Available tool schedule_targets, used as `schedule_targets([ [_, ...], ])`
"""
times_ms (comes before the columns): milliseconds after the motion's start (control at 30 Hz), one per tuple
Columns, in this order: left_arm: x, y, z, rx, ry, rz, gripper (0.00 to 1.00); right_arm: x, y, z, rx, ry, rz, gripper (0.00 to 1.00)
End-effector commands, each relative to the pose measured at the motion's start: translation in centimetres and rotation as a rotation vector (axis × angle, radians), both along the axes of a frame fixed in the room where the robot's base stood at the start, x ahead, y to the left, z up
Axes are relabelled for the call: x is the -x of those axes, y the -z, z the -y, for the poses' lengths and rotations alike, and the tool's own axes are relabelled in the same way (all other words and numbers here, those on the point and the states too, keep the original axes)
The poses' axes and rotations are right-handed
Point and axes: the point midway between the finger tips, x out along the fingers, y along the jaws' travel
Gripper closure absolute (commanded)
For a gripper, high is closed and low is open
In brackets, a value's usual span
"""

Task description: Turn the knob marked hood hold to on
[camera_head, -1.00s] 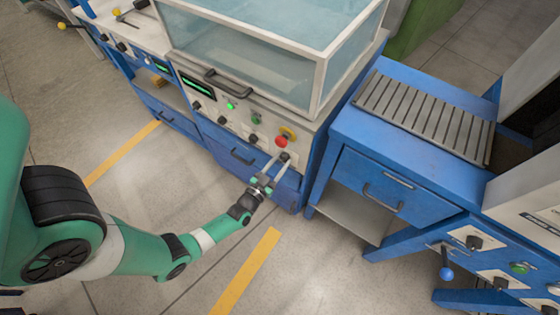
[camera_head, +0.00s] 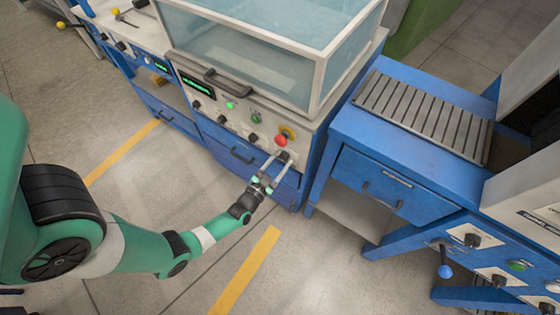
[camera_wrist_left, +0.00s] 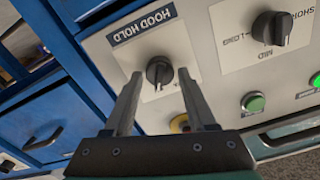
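The hood hold knob (camera_wrist_left: 159,71) is a black knob with a light pointer line on a pale plate, under a dark label (camera_wrist_left: 142,24) reading HOOD HOLD, which appears upside down in the left wrist view. In the head view the knob (camera_head: 284,156) sits low on the hooded machine's panel. My left gripper (camera_wrist_left: 157,78) is open, with its two fingers on either side of the knob; I cannot tell whether they touch it. In the head view my left gripper (camera_head: 274,162) reaches the panel's lower right corner. My right gripper is not in view.
Above the knob are a red emergency button (camera_head: 281,140) on yellow and a green button (camera_wrist_left: 253,102). Another black knob (camera_wrist_left: 271,28) sits beside it in the wrist view. A blue table with a slatted top (camera_head: 425,115) stands close on the right. The floor in front is clear.

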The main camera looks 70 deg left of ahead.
Motion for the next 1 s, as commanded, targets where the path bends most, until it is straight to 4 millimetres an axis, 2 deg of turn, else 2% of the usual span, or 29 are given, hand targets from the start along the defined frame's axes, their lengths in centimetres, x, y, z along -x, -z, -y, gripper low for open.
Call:
schedule_targets([
  [33, 0.0, 0.0, 0.0, 0.001, 0.0, 0.001, 0.33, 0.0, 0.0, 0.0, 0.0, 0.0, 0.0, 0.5],
  [67, 0.0, 0.0, 0.0, 0.001, 0.0, 0.001, 0.27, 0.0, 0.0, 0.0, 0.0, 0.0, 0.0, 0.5],
  [100, 0.0, 0.0, 0.0, 0.001, 0.0, 0.001, 0.26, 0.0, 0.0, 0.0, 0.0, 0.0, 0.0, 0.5],
  [367, 0.1, 0.0, 0.1, 0.002, 0.0, 0.0, 0.26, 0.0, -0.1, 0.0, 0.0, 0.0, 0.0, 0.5],
  [467, 0.7, 0.0, 0.5, 0.003, 0.0, -0.001, 0.26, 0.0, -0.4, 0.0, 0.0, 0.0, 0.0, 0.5],
  [567, 2.1, -0.2, 1.5, 0.004, 0.002, -0.003, 0.26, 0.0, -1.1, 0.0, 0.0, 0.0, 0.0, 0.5],
  [800, 6.8, -0.2, 4.8, 0.004, 0.005, -0.003, 0.26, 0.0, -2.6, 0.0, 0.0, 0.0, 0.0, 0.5],
  [1000, 9.2, -0.1, 6.5, 0.002, 0.004, 0.0, 0.26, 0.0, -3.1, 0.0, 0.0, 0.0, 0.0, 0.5],
])
